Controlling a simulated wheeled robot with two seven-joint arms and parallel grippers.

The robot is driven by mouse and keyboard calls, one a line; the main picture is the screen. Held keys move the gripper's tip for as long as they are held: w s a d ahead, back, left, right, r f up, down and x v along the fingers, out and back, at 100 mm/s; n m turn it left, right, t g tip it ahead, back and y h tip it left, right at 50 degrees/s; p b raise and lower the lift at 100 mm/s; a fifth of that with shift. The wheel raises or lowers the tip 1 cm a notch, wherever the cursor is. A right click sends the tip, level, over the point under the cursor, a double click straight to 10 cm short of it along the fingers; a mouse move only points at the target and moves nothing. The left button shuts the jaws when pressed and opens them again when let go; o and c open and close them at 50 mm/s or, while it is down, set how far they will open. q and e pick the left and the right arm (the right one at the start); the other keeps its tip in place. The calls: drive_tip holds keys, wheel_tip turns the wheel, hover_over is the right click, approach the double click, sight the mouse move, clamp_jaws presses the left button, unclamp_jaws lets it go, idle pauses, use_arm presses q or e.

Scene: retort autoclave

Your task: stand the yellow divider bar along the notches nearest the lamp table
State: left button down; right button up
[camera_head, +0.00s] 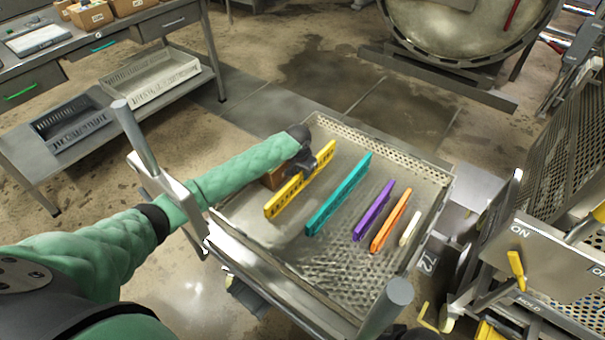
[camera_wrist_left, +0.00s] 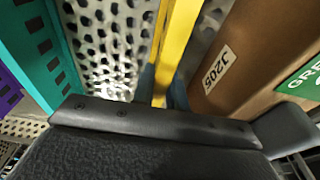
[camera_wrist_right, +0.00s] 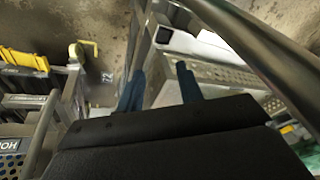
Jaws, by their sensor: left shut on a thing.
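The yellow divider bar (camera_head: 290,194) stands on edge in the perforated metal tray (camera_head: 433,172), leftmost of the bars. My left gripper (camera_head: 301,165) is shut on its far half from above. In the left wrist view the yellow bar (camera_wrist_left: 178,45) runs between the blue fingertips (camera_wrist_left: 162,88). A brown box (camera_head: 273,178) labelled J205 stands just left of the bar, partly hidden by my arm. My right gripper (camera_wrist_right: 160,88) is open and empty, with its fingers apart beside the metal frame. I cannot make out the notches clearly.
Teal (camera_head: 339,193), purple (camera_head: 373,210), orange (camera_head: 391,220) and cream (camera_head: 410,228) bars stand in the tray to the right. A workbench (camera_head: 110,62) is at upper left, a round vessel (camera_head: 450,35) at the back, and a perforated rack (camera_head: 545,150) at right.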

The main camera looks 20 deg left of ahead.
use_arm(q)
drive_tip(key=c, duration=1.8)
unclamp_jaws()
drive_tip(key=shift+f, duration=0.1)
drive_tip(key=shift+c, duration=0.2)
drive_tip(key=o, duration=0.4)
drive_tip(key=shift+o, duration=0.2)
